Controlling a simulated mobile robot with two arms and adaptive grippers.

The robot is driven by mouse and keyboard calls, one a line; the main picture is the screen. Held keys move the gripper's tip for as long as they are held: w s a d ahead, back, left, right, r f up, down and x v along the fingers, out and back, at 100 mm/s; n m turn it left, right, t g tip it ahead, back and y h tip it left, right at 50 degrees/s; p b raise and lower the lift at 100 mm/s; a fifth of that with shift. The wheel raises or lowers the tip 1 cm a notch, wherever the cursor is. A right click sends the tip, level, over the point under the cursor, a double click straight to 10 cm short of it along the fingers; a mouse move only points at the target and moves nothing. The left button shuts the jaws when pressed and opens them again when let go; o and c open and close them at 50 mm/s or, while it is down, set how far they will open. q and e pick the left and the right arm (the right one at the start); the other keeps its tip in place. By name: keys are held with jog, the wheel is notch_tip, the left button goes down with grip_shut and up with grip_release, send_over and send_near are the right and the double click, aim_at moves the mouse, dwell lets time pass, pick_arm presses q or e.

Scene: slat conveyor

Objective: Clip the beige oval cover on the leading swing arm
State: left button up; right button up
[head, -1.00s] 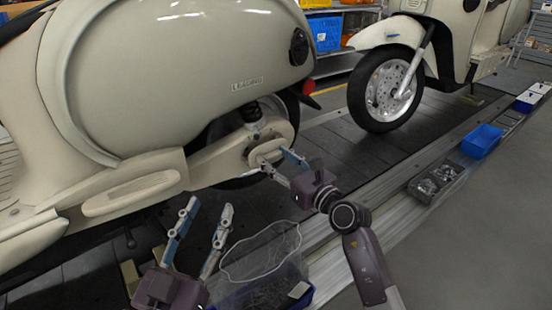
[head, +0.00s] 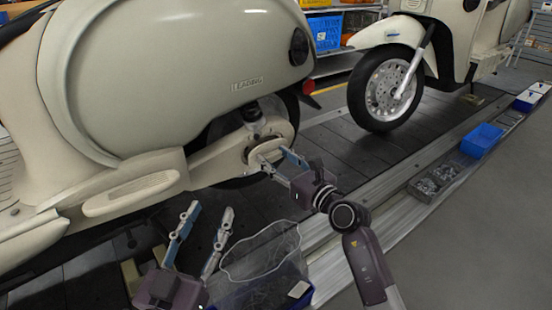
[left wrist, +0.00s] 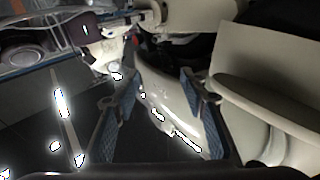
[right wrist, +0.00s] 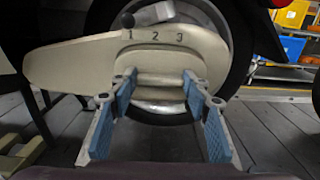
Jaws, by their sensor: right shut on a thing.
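The beige swing arm (right wrist: 70,62) of the near scooter carries the numbers 1, 2, 3 in the right wrist view; it also shows in the head view (head: 222,162). The beige oval cover (right wrist: 158,78) lies against its rear end, with raised ridges between my fingers. My right gripper (right wrist: 157,82) is shut on the cover, one finger on each side; it also shows in the head view (head: 275,160). I cannot tell whether the cover is clipped. My left gripper (head: 210,212) is open and empty, low in front of the scooter; its spread fingers show in the left wrist view (left wrist: 155,85).
A clear bin (head: 262,262) stands below and between my grippers. The near scooter's body (head: 190,80) rises above the swing arm. A second scooter (head: 455,40) stands further along the slat conveyor (head: 330,150). A blue bin (head: 482,140) sits along the rail at right.

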pick_arm(q)
jog(key=shift+r, duration=0.1)
pick_arm(e)
jog(key=shift+w+a, duration=0.15)
jog(key=shift+w, duration=0.05)
jog(key=shift+w+a, duration=0.35)
jog(key=shift+w, duration=0.15)
pick_arm(q)
jog(key=shift+s+d+r+t, duration=0.1)
jog(key=shift+s+r+t, duration=0.1)
jog(key=shift+r+t, duration=0.45)
pick_arm(e)
jog(key=shift+w+a, duration=0.2)
jog(key=shift+w, duration=0.1)
pick_arm(q)
jog(key=shift+r, duration=0.25)
jog(key=shift+f+g, duration=0.35)
jog(key=shift+f, duration=0.15)
pick_arm(e)
jog(key=shift+w+a, duration=0.1)
jog(key=shift+w, duration=0.05)
pick_arm(q)
jog(key=shift+w, duration=0.1)
pick_arm(e)
jog(key=o, duration=1.1)
pick_arm(q)
jog(key=shift+r, duration=0.1)
